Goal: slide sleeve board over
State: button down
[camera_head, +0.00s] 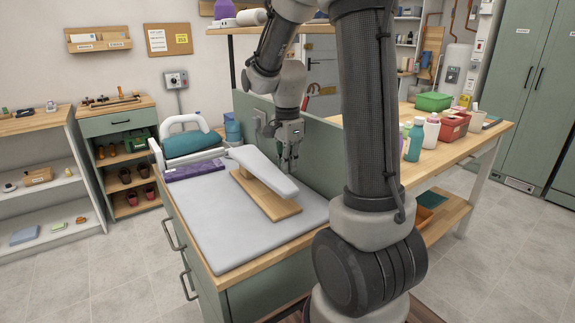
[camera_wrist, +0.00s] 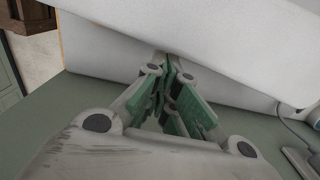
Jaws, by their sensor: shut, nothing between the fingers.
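The sleeve board has a pale padded top (camera_head: 262,170) on a wooden base (camera_head: 268,197). It stands on the grey pad (camera_head: 230,230) of the green cabinet. My gripper (camera_head: 288,168) is shut and empty, pointing down at the right side of the sleeve board, near the green back panel. In the wrist view the shut green fingers (camera_wrist: 172,70) are close to a large pale padded surface (camera_wrist: 220,40), which looks like the board's top. I cannot tell whether they touch it.
The green panel (camera_head: 318,160) stands behind the board. A wooden table (camera_head: 440,150) with bottles and bins is to the right. The pad's front is clear.

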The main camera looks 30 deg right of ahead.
aim_at(263, 179)
jog(key=a, duration=1.3)
jog(key=shift+a, duration=0.35)
jog(key=shift+d, duration=0.2)
dwell(0.5)
